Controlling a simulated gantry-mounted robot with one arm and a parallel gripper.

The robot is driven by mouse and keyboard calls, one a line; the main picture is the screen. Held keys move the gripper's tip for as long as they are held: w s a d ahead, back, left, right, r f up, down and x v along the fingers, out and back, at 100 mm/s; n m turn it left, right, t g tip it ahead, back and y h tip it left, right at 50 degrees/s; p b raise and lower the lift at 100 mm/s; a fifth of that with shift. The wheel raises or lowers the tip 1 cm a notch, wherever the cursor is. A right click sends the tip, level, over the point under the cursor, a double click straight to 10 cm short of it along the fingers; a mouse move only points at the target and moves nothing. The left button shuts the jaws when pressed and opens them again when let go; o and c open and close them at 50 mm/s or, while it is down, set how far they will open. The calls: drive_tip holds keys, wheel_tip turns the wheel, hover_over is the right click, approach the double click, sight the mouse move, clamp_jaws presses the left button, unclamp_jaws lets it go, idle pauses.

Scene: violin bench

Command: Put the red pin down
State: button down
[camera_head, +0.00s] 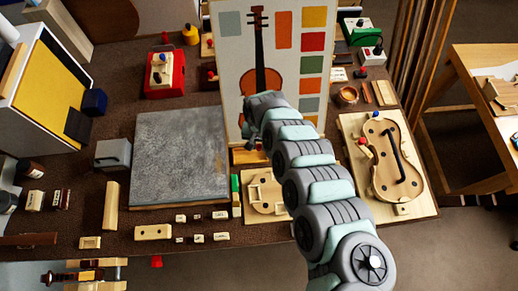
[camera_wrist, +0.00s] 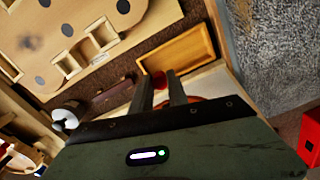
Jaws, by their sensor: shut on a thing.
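My gripper (camera_wrist: 161,84) shows in the wrist view with its two grey fingers shut on the red pin (camera_wrist: 158,80). Only the pin's round red end shows between the fingertips; the rest of it is hidden. Just beyond the fingertips lies a shallow wooden tray (camera_wrist: 190,58); I cannot tell whether the pin touches anything. In the head view my arm reaches to the front of the violin picture panel (camera_head: 229,60), and its own links hide the fingers and the held pin.
A grey slab (camera_head: 180,160) lies left of my arm, and shows at right in the wrist view (camera_wrist: 275,40). A pale wooden piece with dark holes (camera_wrist: 80,35) lies at upper left there. A violin body (camera_head: 410,165) on a board stands at right, with several small blocks along the front edge.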

sight(259, 146)
wheel_tip(259, 146, down, 3)
drive_tip(key=shift+a+f, duration=0.15)
drive_tip(key=shift+f, duration=0.2)
drive_tip(key=shift+f+b, duration=0.15)
drive_tip(key=shift+b, duration=0.15)
drive_tip(key=c, duration=1.3)
unclamp_jaws()
